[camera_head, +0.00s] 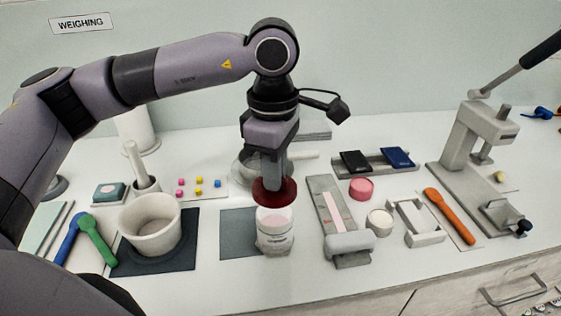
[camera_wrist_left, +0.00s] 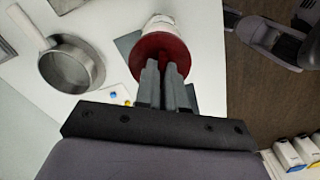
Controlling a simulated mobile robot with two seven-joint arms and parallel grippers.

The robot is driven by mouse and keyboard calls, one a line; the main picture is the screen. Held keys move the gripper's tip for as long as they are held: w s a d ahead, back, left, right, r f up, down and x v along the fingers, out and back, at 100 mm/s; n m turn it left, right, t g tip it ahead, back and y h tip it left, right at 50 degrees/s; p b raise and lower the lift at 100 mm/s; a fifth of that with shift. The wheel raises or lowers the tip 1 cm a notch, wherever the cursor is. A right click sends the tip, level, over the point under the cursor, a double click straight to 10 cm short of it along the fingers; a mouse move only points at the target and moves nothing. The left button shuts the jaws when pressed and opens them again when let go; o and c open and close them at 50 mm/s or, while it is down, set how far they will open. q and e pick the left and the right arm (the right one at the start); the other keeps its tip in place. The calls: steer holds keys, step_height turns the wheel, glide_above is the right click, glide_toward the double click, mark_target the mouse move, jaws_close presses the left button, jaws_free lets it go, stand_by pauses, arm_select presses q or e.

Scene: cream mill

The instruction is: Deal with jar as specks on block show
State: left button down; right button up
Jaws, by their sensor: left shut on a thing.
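A jar (camera_head: 275,232) with a whitish body, a printed label and pale pink in its upper part stands upright at the edge of a dark grey mat (camera_head: 237,233). A wide dark red lid (camera_head: 274,191) is at its top; I cannot tell whether it is seated or just above. My left gripper (camera_head: 272,178) points down and is shut on the lid's middle. The wrist view shows the fingers (camera_wrist_left: 165,70) close together over the red lid (camera_wrist_left: 150,50), with the jar (camera_wrist_left: 160,24) beyond. No block with specks is clearly identifiable. My right gripper is not in view.
A mortar (camera_head: 150,225) sits left of the jar, with green (camera_head: 97,240) and blue spoons beside it. Small coloured cubes (camera_head: 199,190) lie behind. A metal pan (camera_wrist_left: 72,66) is near the gripper. A grey slide-like device (camera_head: 345,243) and a lever press (camera_head: 475,150) stand right.

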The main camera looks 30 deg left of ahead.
mark_target(274, 197)
arm_select(q)
steer(key=shift+s+f+b, duration=0.15)
steer(key=shift+f+b, duration=0.2)
steer(key=shift+f, duration=0.2)
steer(key=shift+f+b, duration=0.45)
steer(key=shift+f, duration=0.3)
steer(key=shift+f+b, duration=0.8)
steer(key=shift+f, duration=0.1)
steer(key=shift+b, duration=0.35)
steer(key=shift+f+b, duration=0.6)
steer(key=shift+b, duration=0.35)
stand_by(1.0)
steer(key=c, duration=0.7)
jaws_free()
